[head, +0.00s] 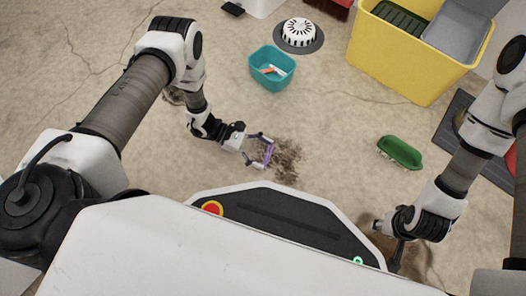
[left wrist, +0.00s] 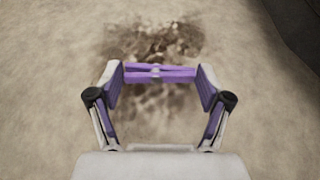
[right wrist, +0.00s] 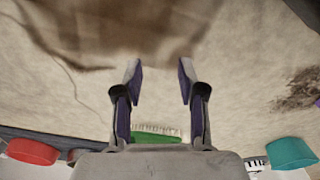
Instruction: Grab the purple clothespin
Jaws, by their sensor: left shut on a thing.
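The purple clothespin (left wrist: 158,73) lies crosswise between the fingertips of my left gripper (left wrist: 157,85) in the left wrist view, with its ends touching the two finger pads. In the head view the clothespin (head: 268,153) shows small at the left gripper (head: 262,150), over a dark stain on the floor. I cannot tell its exact height above the floor. My right gripper (right wrist: 159,82) is open and empty in the right wrist view. In the head view it hangs at the lower right, its fingers mostly hidden.
A teal bin (head: 271,76) with small items inside stands beyond the left gripper. A green brush (head: 400,152) lies near my right arm. A yellow bucket (head: 408,52) stands at the back right, beside a white round vent-like object (head: 299,34). Bare concrete floor lies between.

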